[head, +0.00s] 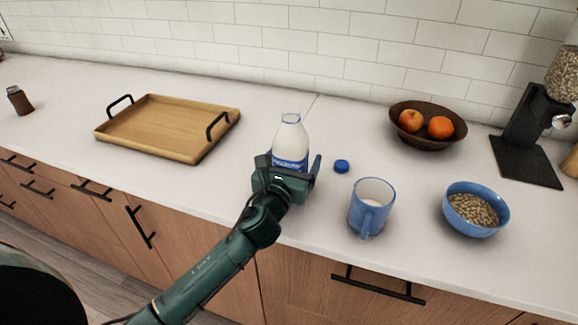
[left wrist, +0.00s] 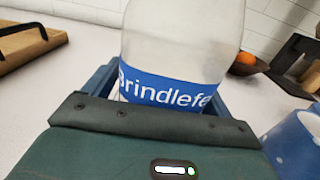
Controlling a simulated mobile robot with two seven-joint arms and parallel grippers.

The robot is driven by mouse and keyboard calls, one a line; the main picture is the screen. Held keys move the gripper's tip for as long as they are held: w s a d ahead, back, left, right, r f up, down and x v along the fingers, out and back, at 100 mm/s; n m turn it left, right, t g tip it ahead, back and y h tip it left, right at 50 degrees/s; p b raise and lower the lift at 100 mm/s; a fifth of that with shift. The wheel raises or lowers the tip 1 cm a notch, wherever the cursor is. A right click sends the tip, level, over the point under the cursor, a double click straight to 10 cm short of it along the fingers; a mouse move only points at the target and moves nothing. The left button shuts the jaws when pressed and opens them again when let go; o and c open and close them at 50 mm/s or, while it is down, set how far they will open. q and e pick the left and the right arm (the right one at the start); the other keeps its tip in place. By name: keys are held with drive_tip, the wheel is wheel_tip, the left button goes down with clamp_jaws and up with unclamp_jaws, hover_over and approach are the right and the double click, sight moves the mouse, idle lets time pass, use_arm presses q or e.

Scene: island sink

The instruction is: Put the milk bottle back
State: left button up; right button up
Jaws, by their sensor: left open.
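The milk bottle (head: 291,140) stands upright and uncapped on the white counter, with a blue label and white milk inside. Its label fills the middle of the left wrist view (left wrist: 175,88). My left gripper (head: 290,166) is open at the bottle, with its blue fingers on either side of the lower body. The bottle's base is hidden behind the gripper, and I cannot tell whether the fingers touch it. A blue cap (head: 342,166) lies on the counter just right of the bottle. My right gripper is not in view.
A blue mug (head: 364,214) with milk stands close on the right, beside a blue bowl of cereal (head: 457,223). A wooden tray (head: 150,141) is at left. A fruit bowl (head: 452,139) and cereal dispenser (head: 525,125) stand back right. Counter between tray and bottle is clear.

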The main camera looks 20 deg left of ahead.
use_arm(q)
drive_tip(key=s+b, duration=0.1)
drive_tip(key=s, duration=1)
drive_tip(key=shift+s+a+r, duration=0.1)
drive_tip(key=shift+s, duration=0.45)
